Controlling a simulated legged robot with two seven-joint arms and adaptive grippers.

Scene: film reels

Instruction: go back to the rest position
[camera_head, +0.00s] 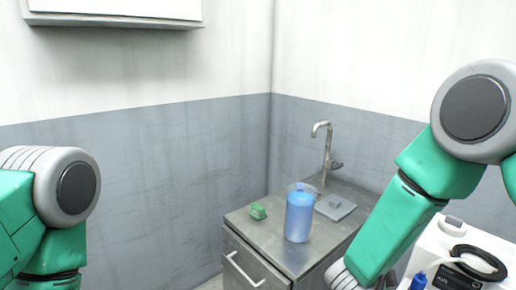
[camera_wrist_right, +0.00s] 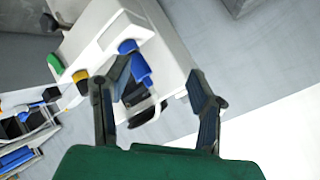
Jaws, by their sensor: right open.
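My right gripper (camera_wrist_right: 155,105) is open in the right wrist view, its two dark fingers spread with nothing held between them. Behind the fingers is a white machine with blue, yellow and black parts. In the head view my right arm reaches down along the right side, and its gripper is out of frame. My left arm shows at the left edge of the head view, and its gripper is not in view.
A metal sink cabinet (camera_head: 262,262) stands in the corner, with a blue-filled clear container (camera_head: 300,215), a green object (camera_head: 258,211) and a faucet (camera_head: 328,150) on top. A white machine (camera_head: 455,235) stands at right. A white wall box (camera_head: 115,10) hangs upper left.

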